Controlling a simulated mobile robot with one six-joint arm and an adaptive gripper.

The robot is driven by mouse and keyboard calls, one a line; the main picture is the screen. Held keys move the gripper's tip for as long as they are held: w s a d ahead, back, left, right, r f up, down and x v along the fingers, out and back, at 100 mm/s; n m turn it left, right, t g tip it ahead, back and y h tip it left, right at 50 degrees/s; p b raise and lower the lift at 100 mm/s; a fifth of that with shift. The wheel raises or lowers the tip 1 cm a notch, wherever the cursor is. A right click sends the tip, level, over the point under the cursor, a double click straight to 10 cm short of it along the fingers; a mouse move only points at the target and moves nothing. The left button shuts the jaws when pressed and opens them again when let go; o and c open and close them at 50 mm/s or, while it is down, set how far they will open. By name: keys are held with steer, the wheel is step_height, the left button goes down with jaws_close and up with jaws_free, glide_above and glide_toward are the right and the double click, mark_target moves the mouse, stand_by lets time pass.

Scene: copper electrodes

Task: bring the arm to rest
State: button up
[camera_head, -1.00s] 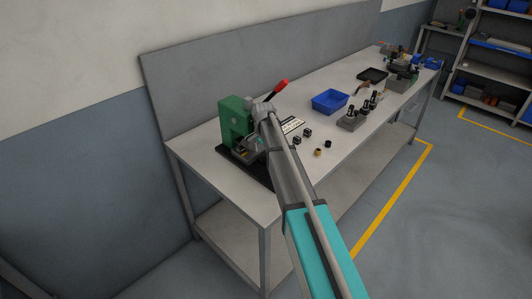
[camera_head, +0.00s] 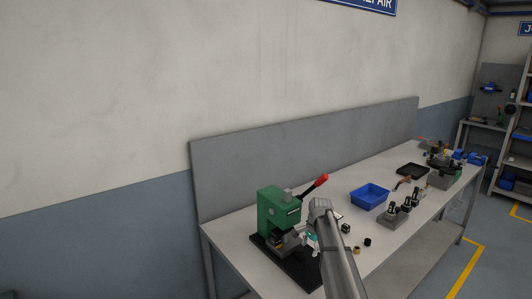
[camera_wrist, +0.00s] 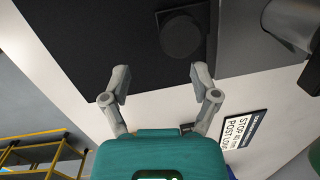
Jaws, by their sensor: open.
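My gripper (camera_wrist: 161,82) is open in the wrist view, its two grey fingers spread apart with nothing between them. Below the fingers is the black base plate (camera_wrist: 85,35) of the green press, with a dark round part (camera_wrist: 183,36) on it. In the head view my arm (camera_head: 340,262) reaches up from the bottom edge to the green press (camera_head: 270,212) with its red-tipped lever (camera_head: 315,186). My gripper is just right of the press front, small and mostly hidden by my arm.
The grey workbench (camera_head: 232,246) carries a blue bin (camera_head: 369,196), a fixture block with dark posts (camera_head: 396,215), a black tray (camera_head: 411,171) and several small dark blocks. A wall panel (camera_head: 300,160) stands behind. A printed sign (camera_wrist: 240,130) lies near the plate.

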steer(key=shift+y, duration=0.4)
steer(key=s+d, duration=0.1)
steer(key=s, duration=0.1)
steer(key=s+d, duration=0.1)
steer(key=s, duration=0.1)
steer(key=shift+s+d, duration=0.1)
steer(key=shift+d, duration=0.1)
steer(key=s+a+n+h, duration=0.2)
steer(key=s+n, duration=1)
steer(key=s, duration=1.5)
steer(key=shift+a+r+p, duration=0.15)
steer(key=shift+a+p, duration=0.2)
steer(key=shift+a, duration=0.2)
